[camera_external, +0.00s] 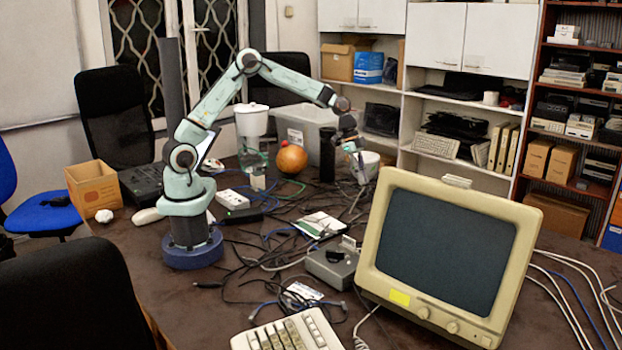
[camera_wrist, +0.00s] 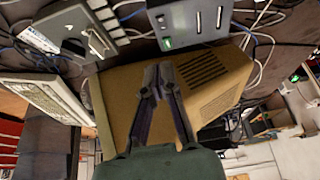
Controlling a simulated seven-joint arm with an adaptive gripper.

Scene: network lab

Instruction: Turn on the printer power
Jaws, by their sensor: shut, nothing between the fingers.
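I cannot tell for certain which thing is the printer, and no printer power switch can be made out. My gripper (camera_external: 360,172) hangs in the air beyond the beige monitor, at the end of my raised arm. In the wrist view my gripper (camera_wrist: 158,72) has its fingertips together and empty, in front of a tan vented casing (camera_wrist: 125,88). A grey device with a small green light (camera_wrist: 190,22) lies just beyond the fingertips in that view. A grey box with slots (camera_wrist: 75,28) is at its upper left.
The beige monitor (camera_external: 447,246) fills the table's right front. A keyboard (camera_external: 288,332) lies at the front edge, and a grey box (camera_external: 331,264) stands behind it. Loose cables cover the middle. An orange ball (camera_external: 291,158) and a pale bin (camera_external: 304,128) are farther back.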

